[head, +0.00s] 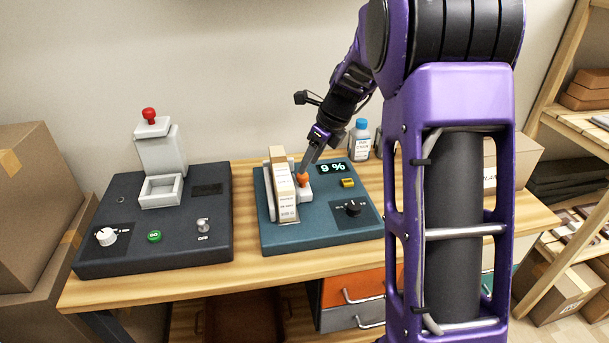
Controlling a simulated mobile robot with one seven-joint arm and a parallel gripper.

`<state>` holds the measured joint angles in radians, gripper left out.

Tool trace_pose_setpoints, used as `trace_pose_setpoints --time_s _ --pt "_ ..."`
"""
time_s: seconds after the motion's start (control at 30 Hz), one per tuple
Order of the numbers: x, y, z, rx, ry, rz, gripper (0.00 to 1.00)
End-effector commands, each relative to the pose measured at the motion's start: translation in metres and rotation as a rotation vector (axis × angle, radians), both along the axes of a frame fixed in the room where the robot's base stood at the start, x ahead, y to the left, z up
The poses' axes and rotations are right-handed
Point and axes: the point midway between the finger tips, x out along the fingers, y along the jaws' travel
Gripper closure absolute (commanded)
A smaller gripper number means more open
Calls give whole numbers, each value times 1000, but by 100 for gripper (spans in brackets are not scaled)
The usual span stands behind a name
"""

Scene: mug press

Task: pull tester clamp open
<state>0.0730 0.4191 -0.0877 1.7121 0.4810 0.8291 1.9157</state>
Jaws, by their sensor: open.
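The tester (318,233) is a teal-blue box on the wooden table, with a small display reading 9 %, a yellow button and a black knob. Its clamp has an upright white plate (269,190) at the left and a white block with an orange knob (303,179) at the right. A cream, box-like item with printed labels (284,190) stands between them. My gripper (306,168) is open, reaching down from the upper right with its fingers at the orange knob. I cannot tell whether the fingers touch it.
A dark press unit (157,240) with a white head, red knob and green button stands at the left. A blue-capped bottle (359,142) is behind the tester. Cardboard boxes (33,190) are at the far left. Drawers (352,287) sit below the table.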

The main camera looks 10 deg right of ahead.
Motion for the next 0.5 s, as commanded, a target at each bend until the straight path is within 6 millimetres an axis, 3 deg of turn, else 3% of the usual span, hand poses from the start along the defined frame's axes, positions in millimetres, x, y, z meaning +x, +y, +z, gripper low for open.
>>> trace_pose_setpoints --time_s 0.03,0.2,0.5 --pt "3 3 -12 1 2 1 48" --pt "10 10 -33 0 0 1 48" --pt "13 13 -43 -1 -2 0 48"
